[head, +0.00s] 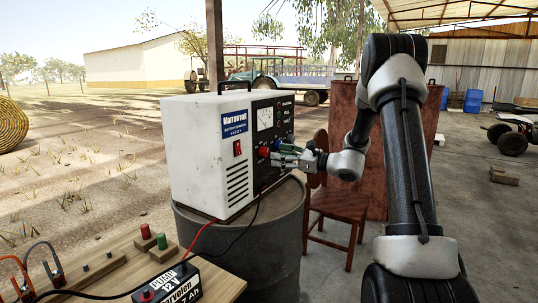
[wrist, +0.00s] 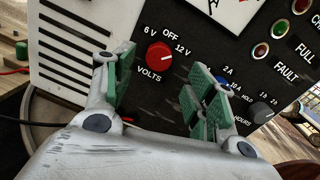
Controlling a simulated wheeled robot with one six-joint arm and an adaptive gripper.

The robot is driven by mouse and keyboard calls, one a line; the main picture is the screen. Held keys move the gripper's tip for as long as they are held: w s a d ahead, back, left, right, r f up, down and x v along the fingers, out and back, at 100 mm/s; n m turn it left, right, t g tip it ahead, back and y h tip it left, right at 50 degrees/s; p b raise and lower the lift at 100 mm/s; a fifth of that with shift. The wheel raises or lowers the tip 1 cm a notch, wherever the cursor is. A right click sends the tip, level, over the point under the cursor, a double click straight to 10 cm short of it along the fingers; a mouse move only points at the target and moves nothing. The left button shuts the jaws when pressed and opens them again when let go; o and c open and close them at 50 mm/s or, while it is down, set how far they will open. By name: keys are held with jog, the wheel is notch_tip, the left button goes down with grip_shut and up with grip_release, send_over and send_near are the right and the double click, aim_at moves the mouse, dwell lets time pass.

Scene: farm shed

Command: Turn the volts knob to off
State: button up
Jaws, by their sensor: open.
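The white Marrowvolt battery charger (head: 205,150) stands on a drum, its dark front panel facing my arm. The red volts knob (wrist: 159,57) is on this panel, under the labels 6 V, OFF and 12 V. Its pale pointer mark appears to lean right, toward 12 V. The knob also shows as a small red spot in the head view (head: 264,152). My gripper (wrist: 166,80) is open and empty, with green pads. In the wrist view the knob shows between the two fingers, apart from both. In the head view my gripper (head: 288,156) is close in front of the panel.
A blue knob (wrist: 221,83) and a grey hours knob (wrist: 262,112) sit right of the volts knob, near my right finger. Red and black cables run below the charger. The drum (head: 268,245) stands beside a wooden chair (head: 338,210) and a bench (head: 110,275).

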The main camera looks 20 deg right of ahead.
aim_at(267, 152)
jog(key=x, duration=0.5)
jog(key=shift+w+a, duration=0.1)
jog(key=shift+a, duration=0.05)
jog(key=shift+c, duration=0.3)
jog(key=c, duration=1)
